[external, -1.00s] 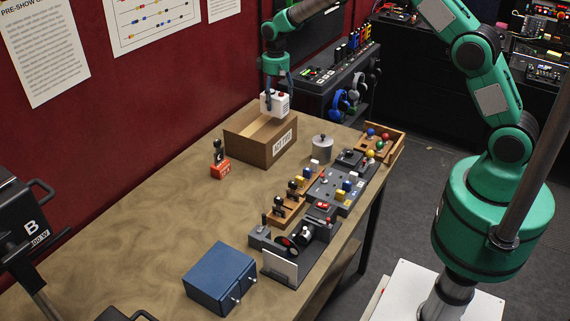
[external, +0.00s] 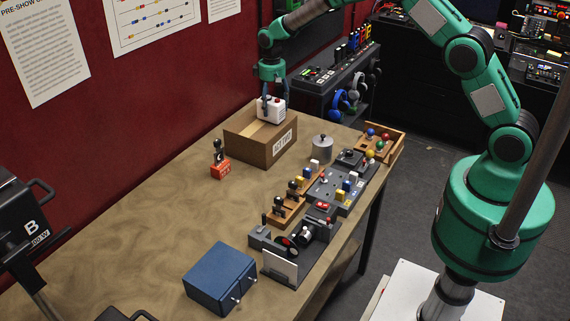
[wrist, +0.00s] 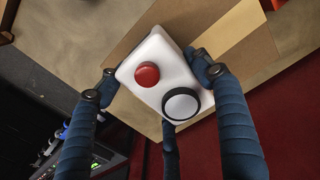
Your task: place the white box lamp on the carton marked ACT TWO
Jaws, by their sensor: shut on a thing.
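The white box lamp (external: 271,109) has a red button on it. It shows large in the wrist view (wrist: 165,75), with a red dome and a round white disc in a black ring. My gripper (external: 270,97) is shut on the lamp, its blue fingers around the sides; it also shows in the wrist view (wrist: 155,85). The carton (external: 248,141) is a brown cardboard box with a white label whose lettering is too small to read surely. The lamp is at the top of the carton, towards its back; I cannot tell whether it touches. The carton also shows behind the lamp in the wrist view (wrist: 235,35).
A small red block with a black knob (external: 219,165) stands left of the carton. A grey cylinder (external: 322,147) and button panels (external: 335,190) stand to the right. A blue box (external: 219,277) is at the front. The table's left middle (external: 150,215) is clear.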

